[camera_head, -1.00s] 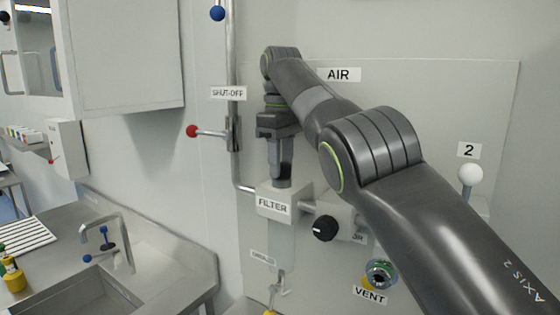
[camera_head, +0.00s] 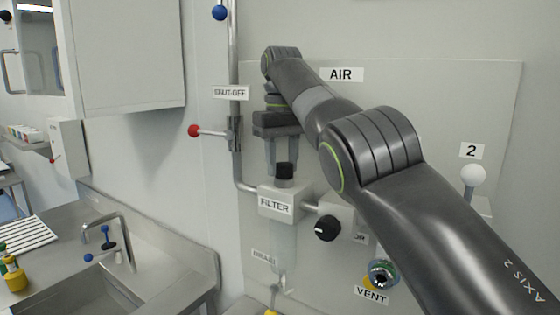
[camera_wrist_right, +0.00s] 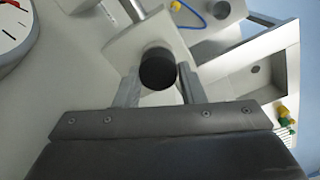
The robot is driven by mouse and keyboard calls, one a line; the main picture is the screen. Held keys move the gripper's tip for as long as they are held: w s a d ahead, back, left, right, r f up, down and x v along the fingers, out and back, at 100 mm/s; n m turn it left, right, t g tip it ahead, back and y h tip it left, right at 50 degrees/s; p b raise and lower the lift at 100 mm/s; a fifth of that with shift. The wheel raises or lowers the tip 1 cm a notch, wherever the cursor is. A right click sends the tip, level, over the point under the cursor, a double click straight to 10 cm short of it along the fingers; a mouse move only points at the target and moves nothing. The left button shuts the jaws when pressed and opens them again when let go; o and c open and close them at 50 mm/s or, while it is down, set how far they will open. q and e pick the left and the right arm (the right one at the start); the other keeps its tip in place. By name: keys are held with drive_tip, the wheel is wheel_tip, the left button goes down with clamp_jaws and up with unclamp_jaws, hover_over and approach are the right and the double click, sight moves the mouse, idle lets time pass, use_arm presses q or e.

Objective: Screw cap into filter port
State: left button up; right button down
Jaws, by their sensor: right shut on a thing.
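The black cap (camera_head: 285,171) is upright at the top of the white filter block (camera_head: 274,204), over its port. I cannot tell how far its thread is engaged. My right gripper (camera_head: 284,160) points straight down from above, one finger on each side of the cap, and is shut on it. In the right wrist view the round black cap (camera_wrist_right: 158,70) lies between the two grey fingertips of the gripper (camera_wrist_right: 157,88), with the white block behind it. The port's opening is hidden under the cap. My left gripper is not in view.
A vertical pipe with the red-knobbed SHUT-OFF lever (camera_head: 196,131) stands left of the gripper. A black knob (camera_head: 326,229) and the VENT fitting (camera_head: 382,274) are right of and below the filter. A steel sink (camera_head: 110,290) is at lower left.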

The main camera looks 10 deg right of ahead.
drive_tip(key=shift+f, duration=0.15)
drive_tip(key=m, duration=0.4)
drive_tip(key=shift+d, duration=0.25)
drive_tip(key=c, duration=1.4)
unclamp_jaws()
drive_tip(key=shift+o, duration=1.3)
drive_tip(key=shift+s, duration=0.1)
drive_tip(key=shift+o, duration=0.4)
drive_tip(key=shift+s+d, duration=0.1)
drive_tip(key=shift+d, duration=0.1)
drive_tip(key=shift+a, duration=0.1)
